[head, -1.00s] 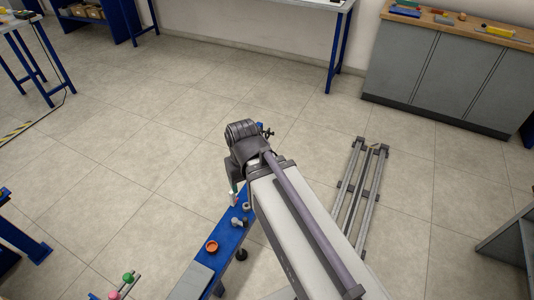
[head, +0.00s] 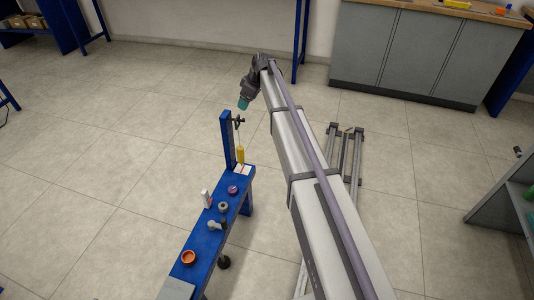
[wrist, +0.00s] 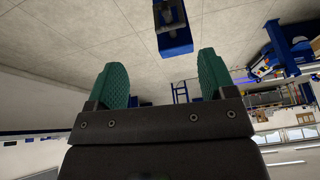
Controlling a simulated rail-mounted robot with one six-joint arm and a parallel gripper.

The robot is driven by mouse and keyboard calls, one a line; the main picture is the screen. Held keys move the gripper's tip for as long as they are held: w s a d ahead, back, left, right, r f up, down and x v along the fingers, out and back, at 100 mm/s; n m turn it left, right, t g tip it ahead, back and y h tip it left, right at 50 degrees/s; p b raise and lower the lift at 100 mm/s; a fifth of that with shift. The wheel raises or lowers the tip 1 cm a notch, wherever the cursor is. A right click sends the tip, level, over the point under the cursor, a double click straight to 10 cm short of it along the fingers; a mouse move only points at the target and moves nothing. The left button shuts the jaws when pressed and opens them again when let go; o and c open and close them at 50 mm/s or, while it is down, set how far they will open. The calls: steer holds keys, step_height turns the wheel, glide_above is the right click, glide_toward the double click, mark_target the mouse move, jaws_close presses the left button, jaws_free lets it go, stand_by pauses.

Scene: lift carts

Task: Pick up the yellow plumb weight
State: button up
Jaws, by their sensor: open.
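The yellow plumb weight (head: 241,154) hangs upright from a small dark arm near the top of a blue post (head: 228,138) at the far end of a narrow blue bench (head: 215,240). Below it is a white pad (head: 242,170) with red marks. My gripper (head: 244,103) is up and beyond the post in the head view, apart from the weight. In the wrist view my gripper (wrist: 163,82) shows two green finger pads spread wide with nothing between them. I cannot make out the weight in the wrist view.
The bench carries an orange ring-shaped dish (head: 188,257), a grey ring (head: 223,206), a purple round piece (head: 233,190) and a white bottle (head: 206,198). Grey floor rails (head: 345,155) lie to the right. A grey cabinet (head: 400,55) stands behind; the floor left of the bench is clear.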

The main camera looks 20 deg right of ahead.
mark_target(237, 118)
steer(key=shift+n, duration=0.6)
steer(key=b+x, duration=0.7)
steer(key=a+b+x, duration=0.1)
steer(key=b+x, duration=0.2)
steer(key=x, duration=0.1)
steer(key=shift+s+r, duration=0.1)
steer(key=shift+s, duration=0.25)
steer(key=shift+a+r, duration=0.1)
steer(key=shift+r, duration=0.15)
jaws_close()
